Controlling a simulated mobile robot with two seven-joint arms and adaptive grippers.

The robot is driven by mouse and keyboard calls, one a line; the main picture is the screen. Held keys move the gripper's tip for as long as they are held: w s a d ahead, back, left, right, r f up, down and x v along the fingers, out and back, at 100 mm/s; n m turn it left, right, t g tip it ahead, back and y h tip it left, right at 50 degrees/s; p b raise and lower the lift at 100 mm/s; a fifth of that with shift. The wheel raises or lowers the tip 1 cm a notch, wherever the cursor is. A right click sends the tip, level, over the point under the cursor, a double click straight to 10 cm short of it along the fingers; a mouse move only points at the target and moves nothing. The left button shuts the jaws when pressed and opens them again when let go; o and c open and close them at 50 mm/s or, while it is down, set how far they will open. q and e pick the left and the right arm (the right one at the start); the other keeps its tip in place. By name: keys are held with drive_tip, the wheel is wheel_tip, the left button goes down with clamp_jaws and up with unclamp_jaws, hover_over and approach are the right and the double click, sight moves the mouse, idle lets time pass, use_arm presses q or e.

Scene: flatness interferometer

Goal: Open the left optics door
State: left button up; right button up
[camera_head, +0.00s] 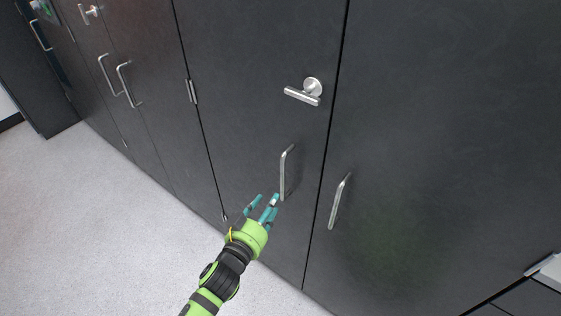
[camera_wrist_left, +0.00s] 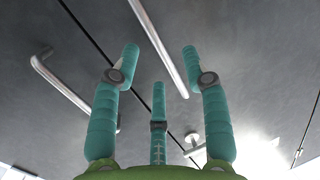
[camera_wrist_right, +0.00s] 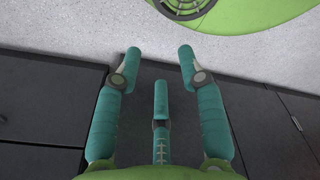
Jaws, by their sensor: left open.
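The left optics door (camera_head: 245,125) is a dark panel, closed flush with the dark right door (camera_head: 440,120). Its silver bar handle (camera_head: 284,175) stands upright near the seam, below a silver T-shaped latch (camera_head: 307,92). My left gripper (camera_head: 266,202) is open just beside the handle's lower end. In the left wrist view, the handle (camera_wrist_left: 160,45) runs slanting between the open fingertips, and I see no clear contact. The latch (camera_wrist_left: 192,140) also shows there. My right gripper (camera_wrist_right: 160,62) is open and empty, away from the doors in the head view.
The right door has its own bar handle (camera_head: 339,201) close to the seam. More dark cabinets with paired handles (camera_head: 125,84) stand at the left. The light speckled floor (camera_head: 100,220) in front is clear. A silver fitting (camera_head: 541,264) shows at the lower right.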

sight(284, 171)
use_arm(q)
drive_tip(key=shift+t+h, duration=0.6)
drive_tip(key=r, duration=0.2)
drive_tip(key=w+d+r, duration=0.1)
drive_tip(key=r, duration=0.2)
drive_tip(key=shift+w+d+r, duration=0.3)
drive_tip(key=shift+w, duration=0.05)
drive_tip(key=x, duration=0.5)
drive_tip(key=shift+w+d+p, duration=0.15)
drive_tip(key=shift+p, duration=0.15)
drive_tip(key=shift+w+d, duration=0.1)
drive_tip(key=shift+w, duration=0.25)
use_arm(e)
drive_tip(key=shift+r, duration=0.2)
use_arm(q)
clamp_jaws()
